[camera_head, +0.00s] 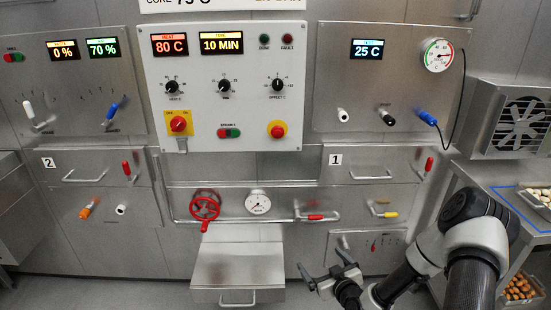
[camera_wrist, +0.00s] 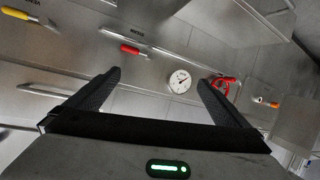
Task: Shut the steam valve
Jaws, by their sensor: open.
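A red handwheel (camera_head: 205,208) sits on a pipe low on the steel front, left of a round white gauge (camera_head: 258,203). A lever valve with a red grip (camera_head: 316,217) is right of the gauge, its grip lying roughly level. My gripper (camera_head: 326,269) is open and empty, low and right of the gauge, apart from both valves. In the wrist view, the gauge (camera_wrist: 180,81) shows between my fingers (camera_wrist: 160,95). The red handwheel (camera_wrist: 224,86) is partly hidden behind the right finger, and the red grip (camera_wrist: 130,50) is at upper left.
A yellow-grip lever (camera_head: 385,214) is right of the red lever. A steel box with a handle (camera_head: 238,270) juts out below the handwheel. The control panel (camera_head: 220,85) is above. A shelf with trays (camera_head: 520,290) and a fan unit (camera_head: 522,122) stand at right.

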